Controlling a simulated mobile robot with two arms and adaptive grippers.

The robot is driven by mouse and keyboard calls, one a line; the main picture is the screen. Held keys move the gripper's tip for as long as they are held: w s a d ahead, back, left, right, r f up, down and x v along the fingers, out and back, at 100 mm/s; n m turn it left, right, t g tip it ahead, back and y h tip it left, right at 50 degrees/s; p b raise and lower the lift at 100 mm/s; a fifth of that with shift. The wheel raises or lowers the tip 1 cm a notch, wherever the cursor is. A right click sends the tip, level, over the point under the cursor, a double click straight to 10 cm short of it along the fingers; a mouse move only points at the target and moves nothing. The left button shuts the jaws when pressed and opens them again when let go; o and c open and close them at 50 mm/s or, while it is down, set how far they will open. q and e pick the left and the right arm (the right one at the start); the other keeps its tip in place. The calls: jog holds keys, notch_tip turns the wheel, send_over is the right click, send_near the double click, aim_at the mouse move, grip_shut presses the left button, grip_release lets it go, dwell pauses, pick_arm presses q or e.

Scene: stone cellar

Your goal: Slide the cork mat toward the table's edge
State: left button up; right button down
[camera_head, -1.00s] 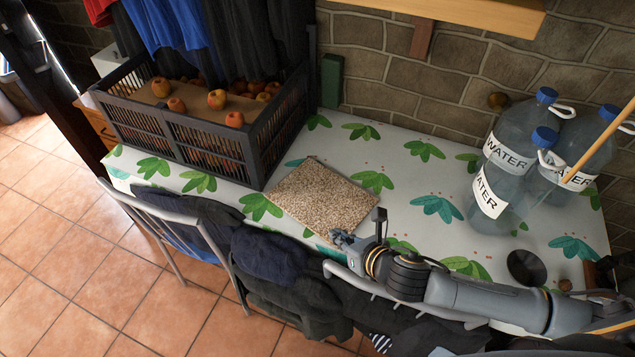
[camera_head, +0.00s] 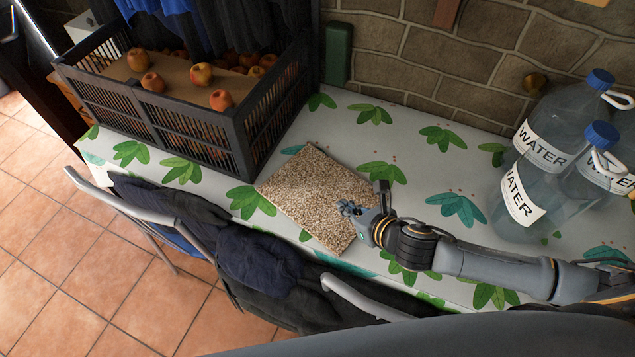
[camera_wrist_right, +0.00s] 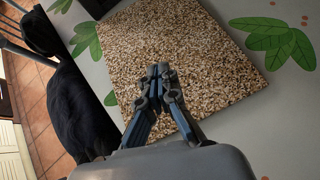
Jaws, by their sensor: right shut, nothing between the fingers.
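The cork mat (camera_head: 305,190) is a speckled brown square lying flat on the table (camera_head: 420,145), which has a white cover with green leaf prints. The mat lies at an angle, right of the black crate, with its near corner close to the table's front edge. My right gripper (camera_head: 347,208) is over the mat's right part, its fingers shut and empty. In the right wrist view the shut fingertips (camera_wrist_right: 161,72) appear over the mat's surface (camera_wrist_right: 190,45); whether they touch it I cannot tell. My left gripper is not in view.
A black crate (camera_head: 190,140) of apples stands left of the mat. Several water bottles (camera_head: 525,205) stand at the right. Chairs (camera_head: 130,205) with dark clothes (camera_head: 265,262) line the front edge. The table between mat and bottles is clear.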

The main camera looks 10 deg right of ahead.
notch_tip(320, 180, down, 3)
jog(key=shift+w+r+b, duration=0.15)
jog(key=shift+r+b, duration=0.05)
jog(key=shift+b, duration=0.55)
jog(key=shift+w+f, duration=0.1)
jog(key=shift+w, duration=0.2)
jog(key=p, duration=0.2)
send_near(312, 180)
jog(key=x, duration=0.4)
jog(key=shift+w+a+r, duration=0.15)
jog(key=shift+w+r, duration=0.1)
jog(key=shift+w, duration=0.15)
jog(key=shift+x, duration=1.15)
jog(key=shift+f, duration=0.2)
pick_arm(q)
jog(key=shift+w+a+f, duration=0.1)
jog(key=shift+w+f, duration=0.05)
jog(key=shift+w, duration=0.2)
pick_arm(e)
jog(key=shift+s+f, duration=0.1)
jog(key=shift+f, duration=0.05)
